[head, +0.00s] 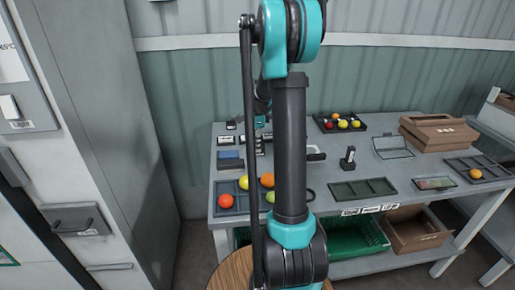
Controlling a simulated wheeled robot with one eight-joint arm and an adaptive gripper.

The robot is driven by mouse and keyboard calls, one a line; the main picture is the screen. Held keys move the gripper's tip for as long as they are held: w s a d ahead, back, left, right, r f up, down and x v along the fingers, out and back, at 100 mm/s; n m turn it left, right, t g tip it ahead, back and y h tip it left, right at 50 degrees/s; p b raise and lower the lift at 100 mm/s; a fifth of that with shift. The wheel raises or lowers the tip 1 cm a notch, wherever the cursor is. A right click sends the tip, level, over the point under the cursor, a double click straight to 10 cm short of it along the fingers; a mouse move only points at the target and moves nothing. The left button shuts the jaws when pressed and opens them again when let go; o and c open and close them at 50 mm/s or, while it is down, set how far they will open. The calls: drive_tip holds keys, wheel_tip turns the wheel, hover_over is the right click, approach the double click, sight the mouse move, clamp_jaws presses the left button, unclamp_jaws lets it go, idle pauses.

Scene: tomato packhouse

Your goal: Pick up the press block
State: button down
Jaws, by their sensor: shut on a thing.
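I cannot make out the press block for certain. A small dark upright piece on a flat base (348,158) stands at the middle of the table (330,174). A pale grey and black piece (316,154) shows just right of my arm, partly covered by it. My arm runs up the middle of the view and blocks part of the table. Part of my far arm shows behind it, above the table's back left. My gripper's fingers are hidden, and so is whatever is between them.
A tray with tomatoes (228,212) is at the front left, partly behind my arm. An empty dark tray (362,188) is at the front middle. A green crate (355,240) is underneath.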

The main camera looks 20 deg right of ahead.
wheel_tip(320, 180, up, 20)
idle(0.5)
